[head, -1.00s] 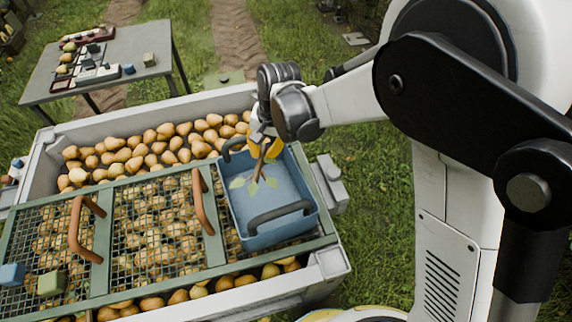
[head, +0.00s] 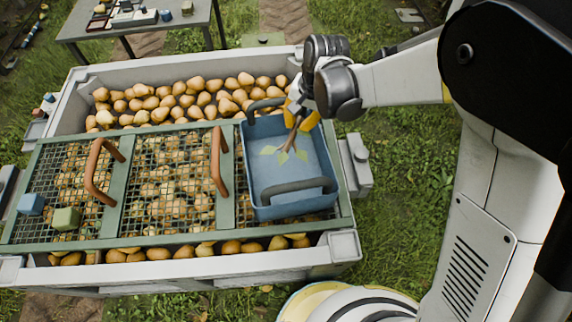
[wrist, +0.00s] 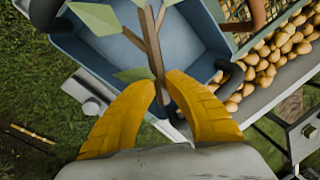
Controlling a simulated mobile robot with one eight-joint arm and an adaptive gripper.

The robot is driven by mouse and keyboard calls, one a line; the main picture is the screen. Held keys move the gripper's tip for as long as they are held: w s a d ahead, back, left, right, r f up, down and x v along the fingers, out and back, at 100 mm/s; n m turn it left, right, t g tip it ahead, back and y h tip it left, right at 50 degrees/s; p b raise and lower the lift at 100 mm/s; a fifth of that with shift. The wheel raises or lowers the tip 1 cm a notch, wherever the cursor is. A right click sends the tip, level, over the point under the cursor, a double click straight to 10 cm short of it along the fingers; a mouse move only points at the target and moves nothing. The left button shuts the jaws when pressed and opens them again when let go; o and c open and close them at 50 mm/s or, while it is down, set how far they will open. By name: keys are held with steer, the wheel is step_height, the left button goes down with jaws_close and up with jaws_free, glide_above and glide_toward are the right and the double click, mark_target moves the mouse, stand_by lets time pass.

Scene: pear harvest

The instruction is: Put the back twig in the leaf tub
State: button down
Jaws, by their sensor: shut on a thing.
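The twig (head: 289,146) is brown with several pale green leaves. It also shows in the wrist view (wrist: 152,45), its stem between the yellow fingers. My gripper (head: 300,117) is shut on the twig's stem and holds it over the back part of the leaf tub, leaves pointing down into it. The leaf tub (head: 309,203) is a blue open box with two dark handles, on the right end of the pear bin. I cannot tell whether the leaves touch its floor.
The grey bin (head: 185,272) is full of pears (head: 190,100). A green mesh rack (head: 122,200) with brown handles (head: 103,172) lies across it, carrying a blue block (head: 31,204) and a green block (head: 66,218). A table (head: 150,25) stands behind. Grass lies to the right.

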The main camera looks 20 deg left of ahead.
steer(key=c, duration=1.4)
jaws_free()
steer(key=shift+r, duration=0.1)
step_height(320, 180, up, 12)
steer(key=d, duration=0.2)
steer(key=shift+d, duration=0.2)
steer(key=s+d+r+t, duration=0.15)
steer(key=d+r, duration=0.25)
steer(key=d, duration=0.5)
steer(key=d+r+t, duration=0.2)
steer(key=d+r, duration=0.1)
steer(key=d, duration=0.6)
steer(key=s+d+t+h, duration=0.1)
steer(key=s+d, duration=0.3)
steer(key=d, duration=0.4)
steer(key=s+d+t+h, duration=0.1)
steer(key=s+d+t, duration=0.1)
steer(key=s+d, duration=0.2)
steer(key=d, duration=0.3)
steer(key=shift+s+d+f+t, duration=0.25)
steer(key=shift+d+t, duration=0.1)
steer(key=shift+d, duration=0.05)
